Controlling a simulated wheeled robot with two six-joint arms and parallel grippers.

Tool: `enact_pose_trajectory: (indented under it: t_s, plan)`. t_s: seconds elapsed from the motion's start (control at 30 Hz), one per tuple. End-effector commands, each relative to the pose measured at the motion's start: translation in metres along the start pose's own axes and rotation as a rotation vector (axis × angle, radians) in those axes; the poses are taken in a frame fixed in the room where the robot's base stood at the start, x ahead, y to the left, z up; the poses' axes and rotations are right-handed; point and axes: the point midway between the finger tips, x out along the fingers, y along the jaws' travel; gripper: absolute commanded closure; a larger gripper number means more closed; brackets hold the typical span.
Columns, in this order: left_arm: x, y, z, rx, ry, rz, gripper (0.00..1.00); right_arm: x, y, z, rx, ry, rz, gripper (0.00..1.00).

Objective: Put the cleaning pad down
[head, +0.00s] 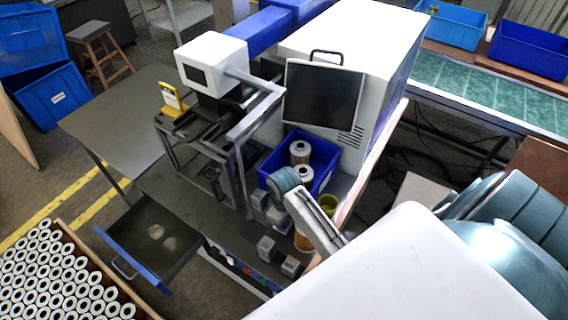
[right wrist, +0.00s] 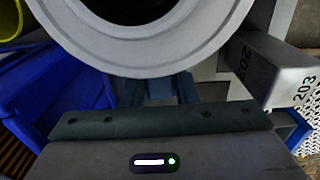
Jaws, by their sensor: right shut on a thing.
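My right gripper (head: 266,209) is at the front of the blue bin, at the end of my arm, left of the yellow-green cup. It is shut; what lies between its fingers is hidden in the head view. I cannot make out the cleaning pad clearly in either view. In the right wrist view a big grey ring (right wrist: 150,72) fills the top, and a grey block marked 203 (right wrist: 285,75) is at the right. My left gripper is not in view.
The blue bin (head: 325,163) holds filter cartridges (head: 300,152). A yellow-green cup (head: 328,203) and an orange pleated filter (head: 302,242) stand near my arm. Two grey blocks (head: 266,246) sit in front. An open drawer (head: 135,222) holds two pale items. A filter crate (head: 128,291) is at lower left.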

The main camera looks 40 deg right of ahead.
Motion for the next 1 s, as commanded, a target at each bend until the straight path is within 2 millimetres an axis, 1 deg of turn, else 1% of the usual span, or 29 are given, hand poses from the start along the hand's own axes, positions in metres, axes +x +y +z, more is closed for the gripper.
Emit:
enact_pose_trajectory:
  t_s: [0.03, 0.17, 0.27, 0.4, 0.43, 0.5, 0.53, 0.83, 0.93, 1.0]
  plan:
    - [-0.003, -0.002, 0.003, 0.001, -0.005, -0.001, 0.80, 0.003, 0.000, 0.000, 0.000, -0.002, -0.001, 0.95]
    - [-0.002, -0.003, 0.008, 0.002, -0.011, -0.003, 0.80, 0.007, 0.000, 0.000, -0.001, 0.001, 0.001, 0.95]
    - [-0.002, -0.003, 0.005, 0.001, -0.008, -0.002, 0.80, 0.007, 0.000, 0.000, -0.001, 0.001, 0.001, 0.95]
    - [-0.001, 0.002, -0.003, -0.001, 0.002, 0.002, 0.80, 0.009, 0.000, 0.000, 0.000, 0.000, 0.000, 0.95]
    - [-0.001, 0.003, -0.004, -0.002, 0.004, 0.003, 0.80, 0.008, 0.000, 0.000, 0.000, 0.000, 0.000, 0.67]
    - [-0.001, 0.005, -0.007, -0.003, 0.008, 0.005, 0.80, 0.008, 0.000, 0.000, 0.000, 0.000, 0.000, 0.54]
    - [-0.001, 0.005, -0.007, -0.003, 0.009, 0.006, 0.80, 0.008, 0.000, 0.000, 0.000, 0.000, 0.000, 0.52]
    - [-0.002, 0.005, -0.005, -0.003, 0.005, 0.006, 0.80, 0.006, 0.000, 0.000, 0.000, 0.001, 0.000, 0.52]
    - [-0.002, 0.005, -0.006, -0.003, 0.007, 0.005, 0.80, -0.003, 0.004, -0.006, 0.000, 0.003, 0.002, 0.52]
    - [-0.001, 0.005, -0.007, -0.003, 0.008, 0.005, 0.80, -0.014, 0.009, -0.013, 0.000, 0.005, 0.003, 0.52]
